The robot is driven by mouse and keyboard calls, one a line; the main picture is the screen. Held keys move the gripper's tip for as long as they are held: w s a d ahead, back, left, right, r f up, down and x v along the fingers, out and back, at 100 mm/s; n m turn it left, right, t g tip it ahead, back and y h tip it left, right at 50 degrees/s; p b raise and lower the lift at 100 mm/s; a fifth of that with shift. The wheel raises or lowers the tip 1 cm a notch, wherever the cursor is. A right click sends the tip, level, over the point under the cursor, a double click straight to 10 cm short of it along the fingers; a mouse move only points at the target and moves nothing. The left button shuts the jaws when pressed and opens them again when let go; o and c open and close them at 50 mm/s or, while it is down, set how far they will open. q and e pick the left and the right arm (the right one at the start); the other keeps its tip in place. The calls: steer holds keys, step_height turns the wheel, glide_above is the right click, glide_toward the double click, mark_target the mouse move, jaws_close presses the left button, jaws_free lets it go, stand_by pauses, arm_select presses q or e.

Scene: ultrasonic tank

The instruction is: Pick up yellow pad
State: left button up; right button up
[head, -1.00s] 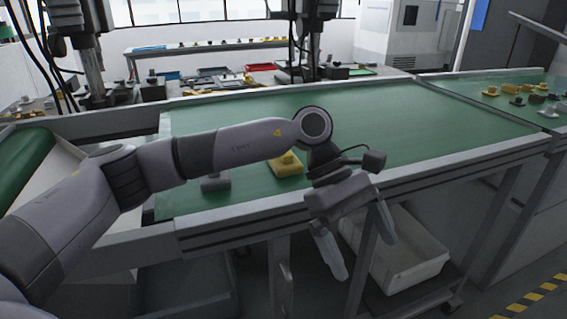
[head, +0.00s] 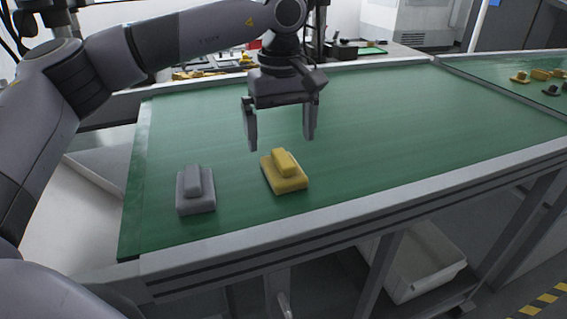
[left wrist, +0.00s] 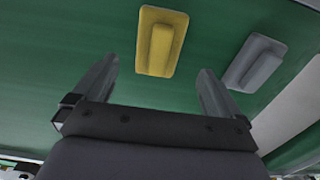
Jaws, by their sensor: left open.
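The yellow pad (head: 284,172) lies on the green table top, a flat block with a raised grip on it. A grey pad (head: 195,190) of like shape lies to its left. My left gripper (head: 281,141) is open and empty, fingers pointing down above the table, over and slightly behind the yellow pad. In the left wrist view the yellow pad (left wrist: 161,41) shows whole, beyond and between the two open fingertips (left wrist: 157,72). The grey pad (left wrist: 256,62) shows there to the right. No contact with either pad shows. My right gripper is not in view.
The green table (head: 400,130) is clear to the right of the yellow pad. A raised metal rim (head: 350,209) runs along its front edge. A white bin (head: 425,262) stands below. Several small parts lie on the far right table (head: 520,78).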

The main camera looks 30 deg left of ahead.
mark_target(283, 157)
arm_select(q)
steer(key=f, duration=0.6)
steer(key=shift+s+d, duration=0.1)
steer(key=shift+d, duration=0.1)
steer(key=c, duration=1.1)
